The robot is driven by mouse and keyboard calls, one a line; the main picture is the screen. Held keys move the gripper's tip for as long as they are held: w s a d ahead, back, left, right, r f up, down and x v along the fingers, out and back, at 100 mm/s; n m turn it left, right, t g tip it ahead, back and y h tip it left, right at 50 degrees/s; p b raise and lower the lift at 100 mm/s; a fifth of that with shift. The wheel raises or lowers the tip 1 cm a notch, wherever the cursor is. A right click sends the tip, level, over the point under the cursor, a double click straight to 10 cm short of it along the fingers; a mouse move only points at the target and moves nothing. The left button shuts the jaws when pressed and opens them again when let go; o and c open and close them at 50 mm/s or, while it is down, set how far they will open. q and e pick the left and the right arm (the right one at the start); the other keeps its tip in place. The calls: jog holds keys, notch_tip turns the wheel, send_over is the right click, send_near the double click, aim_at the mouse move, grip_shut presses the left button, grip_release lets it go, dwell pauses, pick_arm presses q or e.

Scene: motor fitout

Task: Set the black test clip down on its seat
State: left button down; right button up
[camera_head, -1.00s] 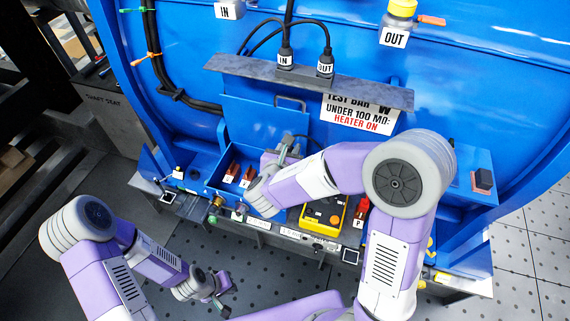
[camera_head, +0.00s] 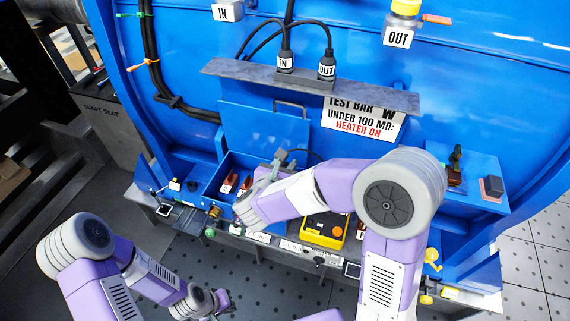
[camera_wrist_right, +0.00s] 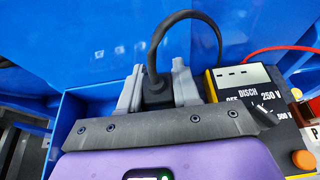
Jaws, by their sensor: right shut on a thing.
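My right gripper (camera_head: 273,166) is over the blue open box, beside the yellow tester (camera_head: 324,231). In the right wrist view its two grey fingers (camera_wrist_right: 157,88) are shut on the black test clip (camera_wrist_right: 156,97), and a black cable (camera_wrist_right: 180,16) loops up from the clip. In the head view the clip is mostly hidden by the fingers and arm. I cannot make out the clip's seat for certain. My left gripper (camera_head: 222,302) is low at the bottom edge, partly cut off, away from the box; its jaws are unclear.
Brown terminal blocks (camera_head: 230,182) sit in the blue box (camera_head: 212,188). The tester also shows in the wrist view (camera_wrist_right: 240,76), close right of the fingers, with a red cable (camera_wrist_right: 270,50) behind. A grey bar (camera_head: 365,94) with plugs overhangs. A right shelf (camera_head: 470,163) carries small parts.

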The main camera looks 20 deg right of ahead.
jog(key=shift+f+b, duration=1.75)
jog(key=shift+f, duration=0.45)
jog(key=shift+f+b, duration=0.15)
jog(key=shift+b, duration=0.15)
jog(key=shift+f+b, duration=0.3)
jog(key=shift+f+b, duration=0.95)
jog(key=shift+f, duration=0.1)
jog(key=o, duration=1.1)
